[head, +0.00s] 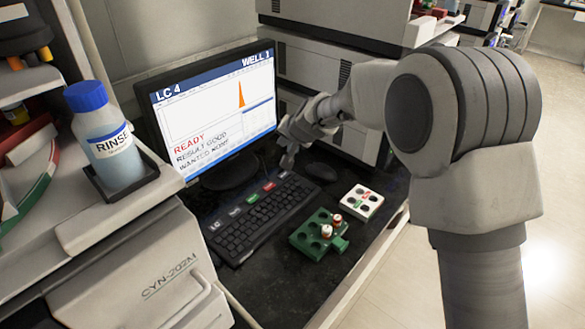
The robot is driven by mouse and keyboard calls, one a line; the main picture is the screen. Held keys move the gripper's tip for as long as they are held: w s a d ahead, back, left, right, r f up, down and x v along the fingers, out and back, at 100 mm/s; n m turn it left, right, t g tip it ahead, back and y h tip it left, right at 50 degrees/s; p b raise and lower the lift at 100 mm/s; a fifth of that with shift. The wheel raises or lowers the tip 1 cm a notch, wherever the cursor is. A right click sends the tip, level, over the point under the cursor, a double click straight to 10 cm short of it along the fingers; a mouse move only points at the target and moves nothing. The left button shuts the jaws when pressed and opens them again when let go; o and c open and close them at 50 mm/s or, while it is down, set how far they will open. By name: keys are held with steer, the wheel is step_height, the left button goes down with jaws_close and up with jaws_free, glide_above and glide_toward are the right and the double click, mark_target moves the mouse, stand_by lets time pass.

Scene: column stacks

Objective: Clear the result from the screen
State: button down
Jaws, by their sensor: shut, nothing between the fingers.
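The screen (217,112) stands behind the keyboard and reads "LC 4", "WELL 1", "READY" and a result line that is partly hard to read. It shows a chart with one orange peak. The keyboard (262,219) lies in front of it, with several larger marked keys along its back row, among them a green key (252,198) and a red key (269,187). My gripper (288,163) is shut and empty. It points down close to the keyboard's back right end, right of the screen's lower corner. I cannot tell whether the tips touch anything.
A dark mouse (321,171) lies right of the keyboard. A green rack (311,242) with small vials and a white block (361,203) with holes stand in front of it. A blue-capped rinse bottle (108,140) stands at left. Grey instrument stacks flank the bench.

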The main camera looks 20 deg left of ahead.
mark_target(285, 178)
stand_by(0.4)
step_height(285, 178, down, 9)
steer(key=b, duration=0.8)
stand_by(1.7)
steer(key=shift+f+b, duration=0.3)
steer(key=shift+f, duration=0.05)
steer(key=shift+f+b, duration=0.35)
steer(key=shift+f, duration=0.1)
stand_by(0.6)
steer(key=shift+r+p, duration=0.75)
steer(key=shift+r, duration=0.1)
steer(key=shift+r+p, duration=2.15)
steer(key=shift+r, duration=0.4)
